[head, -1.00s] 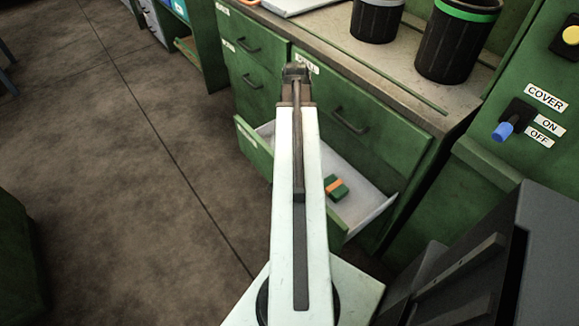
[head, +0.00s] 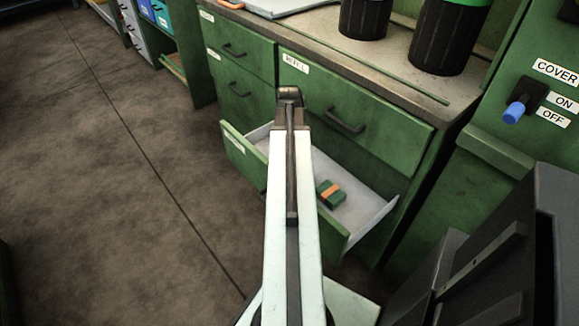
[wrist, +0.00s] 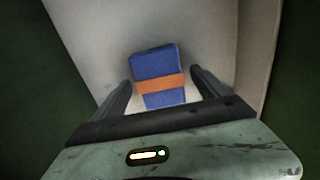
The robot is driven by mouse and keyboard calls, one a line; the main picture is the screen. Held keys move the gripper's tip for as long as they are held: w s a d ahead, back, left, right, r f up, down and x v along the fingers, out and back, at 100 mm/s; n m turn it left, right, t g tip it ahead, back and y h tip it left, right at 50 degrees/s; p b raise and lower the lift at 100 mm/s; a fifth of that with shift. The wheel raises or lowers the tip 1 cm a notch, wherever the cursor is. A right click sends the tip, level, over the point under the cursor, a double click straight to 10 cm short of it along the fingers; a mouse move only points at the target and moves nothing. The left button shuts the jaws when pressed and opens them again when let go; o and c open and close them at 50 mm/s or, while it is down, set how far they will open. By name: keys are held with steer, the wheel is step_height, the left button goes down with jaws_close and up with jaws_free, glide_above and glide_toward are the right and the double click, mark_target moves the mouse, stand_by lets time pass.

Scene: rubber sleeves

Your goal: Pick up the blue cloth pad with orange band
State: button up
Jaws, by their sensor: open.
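The blue cloth pad with an orange band (wrist: 158,62) lies on the pale floor of a drawer in the wrist view. My gripper (wrist: 161,80) is open, with one finger on each side of the pad's lower part in the picture. I cannot tell whether the fingers are down at the pad's height or still above it. In the head view my arm hides the gripper and the blue pad. A green pad with an orange band (head: 331,194) lies in the open drawer (head: 367,212), right of my arm.
The drawer's green front (head: 243,155) and pale side walls surround the pads. A green cabinet (head: 350,100) stands behind, with dark bins (head: 447,38) on its worktop. A dark grey object (head: 500,262) stands at the lower right. Open floor is at left.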

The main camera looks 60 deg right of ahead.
steer(key=shift+f, duration=0.65)
steer(key=shift+r, duration=0.2)
steer(key=c, duration=1.5)
steer(key=shift+o, duration=0.2)
steer(key=shift+r, duration=0.1)
step_height(320, 180, up, 10)
steer(key=p, duration=1)
